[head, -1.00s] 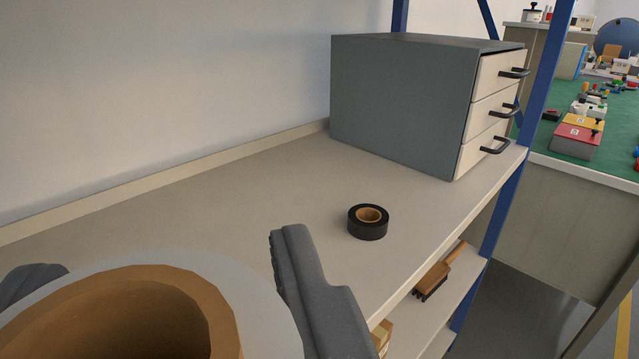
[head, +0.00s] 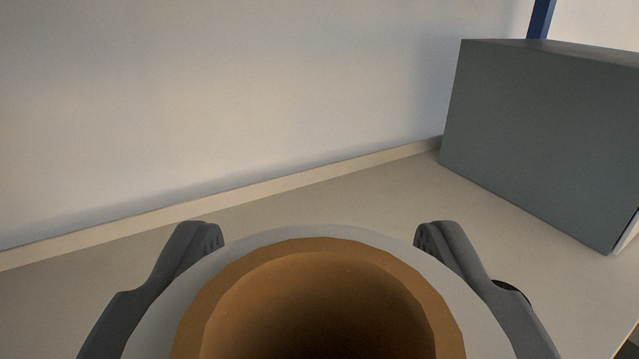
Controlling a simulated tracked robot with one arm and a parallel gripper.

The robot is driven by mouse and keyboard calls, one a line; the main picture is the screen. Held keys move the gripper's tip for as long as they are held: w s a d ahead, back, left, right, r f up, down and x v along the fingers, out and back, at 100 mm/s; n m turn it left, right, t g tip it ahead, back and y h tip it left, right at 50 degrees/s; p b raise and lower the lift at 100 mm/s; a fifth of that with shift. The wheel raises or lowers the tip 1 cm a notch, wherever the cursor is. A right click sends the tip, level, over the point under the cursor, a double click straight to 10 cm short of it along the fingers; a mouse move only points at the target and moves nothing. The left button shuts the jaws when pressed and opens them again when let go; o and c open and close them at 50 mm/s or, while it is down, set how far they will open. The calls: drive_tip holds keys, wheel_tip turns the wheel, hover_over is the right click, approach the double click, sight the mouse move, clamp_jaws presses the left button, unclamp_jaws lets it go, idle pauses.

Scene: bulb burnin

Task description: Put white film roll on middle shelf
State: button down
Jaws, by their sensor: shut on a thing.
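The white film roll (head: 480,318) fills the bottom middle of the head view, a pale grey-white ring around a brown hollow core (head: 320,300). My gripper (head: 318,240) is shut on it, with one dark finger on each side. The roll's lower part is cut off by the picture's edge. Behind it lies a pale shelf surface (head: 330,205). I cannot tell whether the roll touches the shelf or hangs above it.
A grey drawer cabinet (head: 545,140) stands on the shelf at the right. A dark roll (head: 514,291) shows partly behind my right finger. A low ledge (head: 250,192) runs along the wall. The shelf's left and middle are clear.

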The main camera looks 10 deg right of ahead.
drive_tip(key=w+f, duration=0.3)
drive_tip(key=w, duration=0.3)
drive_tip(key=shift+d+f, duration=0.2)
drive_tip(key=shift+d, duration=0.2)
drive_tip(key=shift+w+f, duration=0.1)
drive_tip(key=c, duration=0.6)
unclamp_jaws()
drive_tip(key=s+a, duration=0.1)
drive_tip(key=s, duration=1.1)
drive_tip(key=shift+a, duration=0.25)
